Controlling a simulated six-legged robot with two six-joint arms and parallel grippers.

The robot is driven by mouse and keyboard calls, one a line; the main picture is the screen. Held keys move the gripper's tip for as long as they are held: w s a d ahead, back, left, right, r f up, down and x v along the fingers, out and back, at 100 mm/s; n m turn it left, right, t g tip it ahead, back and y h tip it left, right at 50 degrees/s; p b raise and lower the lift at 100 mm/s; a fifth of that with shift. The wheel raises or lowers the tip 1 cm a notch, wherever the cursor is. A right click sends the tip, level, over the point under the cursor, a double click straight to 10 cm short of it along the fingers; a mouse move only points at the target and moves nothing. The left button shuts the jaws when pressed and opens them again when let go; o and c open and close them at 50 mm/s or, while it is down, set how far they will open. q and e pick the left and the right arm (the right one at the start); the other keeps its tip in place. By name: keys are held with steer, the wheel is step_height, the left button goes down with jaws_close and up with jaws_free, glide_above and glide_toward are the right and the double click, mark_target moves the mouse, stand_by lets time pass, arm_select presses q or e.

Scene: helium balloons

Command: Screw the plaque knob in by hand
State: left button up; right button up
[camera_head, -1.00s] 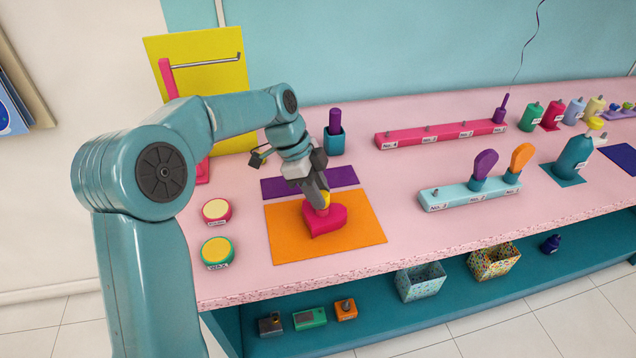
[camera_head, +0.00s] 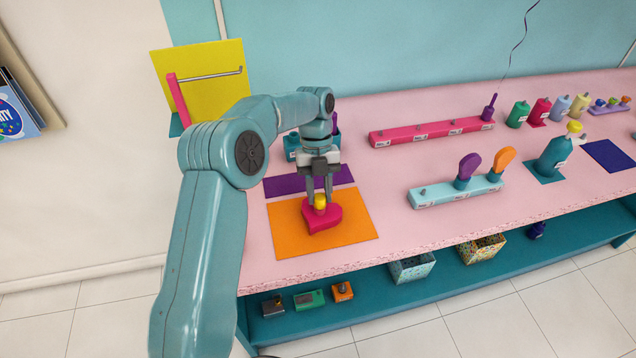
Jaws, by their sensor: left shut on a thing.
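The plaque (camera_head: 322,220) is a pink-red heart-shaped block lying on the orange mat (camera_head: 355,233). The yellow knob (camera_head: 320,203) stands upright at its top. My left gripper (camera_head: 320,200) points straight down over the plaque, its two fingers shut on the knob, one on each side. Whether the knob's lower end is seated in the plaque cannot be told. My right gripper is not in view.
A purple mat (camera_head: 285,185) lies behind the orange one. A pink rail (camera_head: 430,132) and a light blue rail with paddles (camera_head: 440,196) stand to the right. Several bottles (camera_head: 519,114) stand at the back right. The pink table around the orange mat is clear.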

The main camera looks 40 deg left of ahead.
arm_select(q)
steer(key=shift+m, duration=0.3)
steer(key=o, duration=1.1)
steer(key=shift+c, duration=0.4)
